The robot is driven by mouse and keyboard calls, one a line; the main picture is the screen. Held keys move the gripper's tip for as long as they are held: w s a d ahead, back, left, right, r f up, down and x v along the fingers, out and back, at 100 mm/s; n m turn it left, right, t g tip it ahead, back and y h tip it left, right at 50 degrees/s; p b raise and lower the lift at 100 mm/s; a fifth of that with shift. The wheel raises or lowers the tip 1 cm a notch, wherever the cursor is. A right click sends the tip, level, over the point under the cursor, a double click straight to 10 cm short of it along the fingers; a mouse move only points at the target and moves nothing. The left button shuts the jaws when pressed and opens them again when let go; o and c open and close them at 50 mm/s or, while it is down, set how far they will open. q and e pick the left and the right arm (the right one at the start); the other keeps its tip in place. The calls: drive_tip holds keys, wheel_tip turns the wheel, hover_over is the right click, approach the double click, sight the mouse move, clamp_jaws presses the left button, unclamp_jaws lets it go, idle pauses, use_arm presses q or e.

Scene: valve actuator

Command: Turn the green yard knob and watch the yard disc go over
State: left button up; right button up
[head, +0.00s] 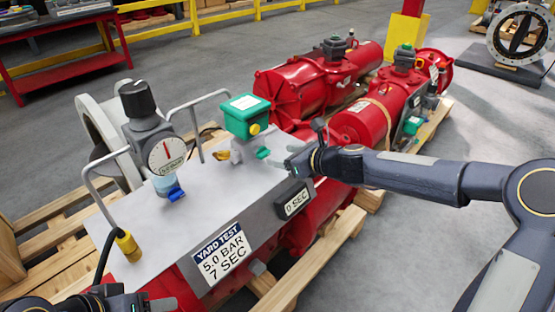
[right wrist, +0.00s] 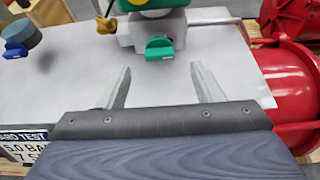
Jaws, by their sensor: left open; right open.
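The green knob (head: 262,153) sits on a grey fitting on top of the pale test panel (head: 215,185). In the right wrist view the green knob (right wrist: 159,47) lies just beyond my fingertips, centred between them. My right gripper (head: 291,157) reaches in from the right, close to the knob. Its two fingers (right wrist: 161,72) are apart with nothing between them. My left gripper (head: 118,300) shows only in part at the bottom left edge, away from the knob; its fingertips are hard to make out. I cannot tell for sure which part is the yard disc.
A green box (head: 246,115) with a yellow button stands behind the knob. A pressure gauge (head: 166,155), a blue knob (head: 176,193) and wire handles stand to the left. Red actuators (head: 310,85) lie behind.

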sight(265, 155)
drive_tip(key=x, duration=0.5)
drive_tip(key=shift+w+a+f, duration=0.1)
drive_tip(key=shift+a, duration=0.05)
drive_tip(key=c, duration=1)
drive_tip(key=n+b, duration=0.1)
drive_tip(key=t+b, duration=0.1)
drive_tip(key=b, duration=0.1)
drive_tip(key=n+h+b, duration=0.1)
drive_tip(key=b, duration=0.1)
drive_tip(key=shift+a+f+n, duration=0.25)
drive_tip(key=shift+n, duration=0.05)
drive_tip(key=shift+s+a+r+n+t+h+b, duration=0.15)
drive_tip(key=shift+n+t+h+b, duration=0.1)
drive_tip(key=shift+n+t+b, duration=0.4)
drive_tip(key=shift+s+d+f+n+t+h+b, duration=0.2)
drive_tip(key=shift+n+b, duration=0.25)
drive_tip(key=shift+b, duration=0.5)
drive_tip(key=o, duration=1)
